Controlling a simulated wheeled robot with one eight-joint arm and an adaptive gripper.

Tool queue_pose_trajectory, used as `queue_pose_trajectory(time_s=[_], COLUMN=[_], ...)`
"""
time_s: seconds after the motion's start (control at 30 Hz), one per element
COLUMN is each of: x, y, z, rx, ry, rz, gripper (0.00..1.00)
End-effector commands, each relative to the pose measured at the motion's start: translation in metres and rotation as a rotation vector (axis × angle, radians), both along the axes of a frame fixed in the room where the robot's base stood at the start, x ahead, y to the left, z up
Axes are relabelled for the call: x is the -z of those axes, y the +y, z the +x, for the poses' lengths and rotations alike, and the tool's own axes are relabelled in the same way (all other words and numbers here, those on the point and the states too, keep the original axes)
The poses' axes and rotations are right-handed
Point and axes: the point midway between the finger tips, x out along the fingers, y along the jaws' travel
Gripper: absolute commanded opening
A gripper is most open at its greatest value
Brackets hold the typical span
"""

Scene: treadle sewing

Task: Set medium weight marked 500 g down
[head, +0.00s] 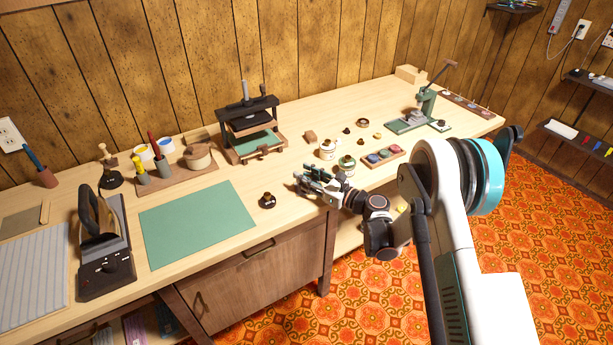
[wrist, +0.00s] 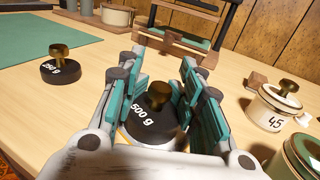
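The medium weight (wrist: 155,120), a black disc marked 500 g with a brass knob, sits between the teal-padded fingers of my gripper (wrist: 160,90) in the wrist view. The pads close on its two sides, and it looks upright. I cannot tell whether its underside touches the table. In the head view my gripper (head: 318,180) is over the front part of the wooden table (head: 300,160), and the weight is not clear there. A smaller black weight marked 250 g (wrist: 60,68) stands apart to the left; it also shows in the head view (head: 267,201).
A green mat (head: 197,222) lies left of the small weight. White jars with lids (head: 327,150) stand close behind my gripper, and a jar marked 45 (wrist: 275,108) is to its right. A press (head: 248,115) stands at the back. Bare table lies around the small weight.

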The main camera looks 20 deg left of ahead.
Motion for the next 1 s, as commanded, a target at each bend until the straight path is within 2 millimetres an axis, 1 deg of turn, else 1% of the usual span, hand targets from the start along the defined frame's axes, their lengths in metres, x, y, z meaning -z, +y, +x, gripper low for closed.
queue_pose_trajectory(time_s=[0.37,0.47,0.53,0.57,0.8,1.0], x=[0.001,-0.004,-0.011,-0.013,-0.015,-0.015], y=[0.0,0.0,0.0,-0.003,-0.053,-0.09], z=[0.0,0.0,0.0,0.0,-0.016,-0.028], rx=[0.001,0.001,0.001,0.002,0.004,0.004], ry=[-0.001,-0.001,0.0,0.0,-0.001,-0.001], rz=[-0.003,-0.003,-0.002,-0.002,-0.001,-0.001], gripper=[0.39,0.39,0.39,0.39,0.39,0.39])
